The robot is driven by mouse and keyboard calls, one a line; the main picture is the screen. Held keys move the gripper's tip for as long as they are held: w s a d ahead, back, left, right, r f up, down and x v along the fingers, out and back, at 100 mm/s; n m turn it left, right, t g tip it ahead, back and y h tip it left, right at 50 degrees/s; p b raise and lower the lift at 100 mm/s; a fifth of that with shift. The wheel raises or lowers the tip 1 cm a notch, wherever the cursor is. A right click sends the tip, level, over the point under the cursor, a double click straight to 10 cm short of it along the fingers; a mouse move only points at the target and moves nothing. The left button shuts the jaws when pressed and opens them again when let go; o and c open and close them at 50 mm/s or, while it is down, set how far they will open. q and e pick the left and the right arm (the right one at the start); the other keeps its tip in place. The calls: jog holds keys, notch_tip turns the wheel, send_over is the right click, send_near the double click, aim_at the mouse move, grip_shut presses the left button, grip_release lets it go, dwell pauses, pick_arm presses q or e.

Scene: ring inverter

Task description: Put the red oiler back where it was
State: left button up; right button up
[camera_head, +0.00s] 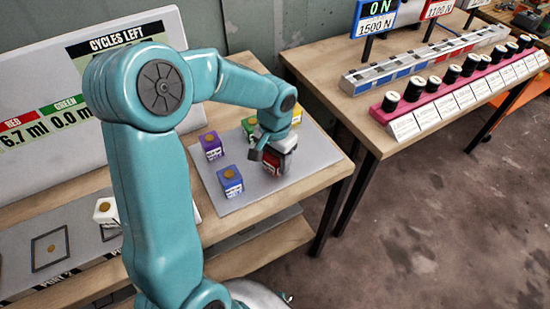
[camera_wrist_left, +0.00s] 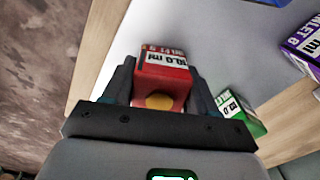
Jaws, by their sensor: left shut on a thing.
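The red oiler (camera_head: 272,162) is a small red block with a white label. My left gripper (camera_head: 269,156) is shut on it, at the right part of the grey mat (camera_head: 236,205). In the left wrist view the red oiler (camera_wrist_left: 163,75) sits between the two fingers of my left gripper (camera_wrist_left: 160,85), its label and a yellow round spot showing. I cannot tell whether it touches the mat. My right gripper is not in view.
Purple (camera_head: 211,146), blue (camera_head: 230,181), green (camera_head: 249,126) and yellow (camera_head: 296,116) oilers stand on the mat around it. A white oiler (camera_head: 106,211) stands on the port strip at left. A second table (camera_head: 360,130) with a pink row of black knobs (camera_head: 440,85) is at right.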

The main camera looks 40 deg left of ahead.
pick_arm(q)
jog(key=shift+s+r, duration=0.1)
jog(key=o, duration=0.7)
jog(key=shift+f, duration=0.25)
jog(key=o, duration=0.4)
jog(key=shift+r, duration=0.1)
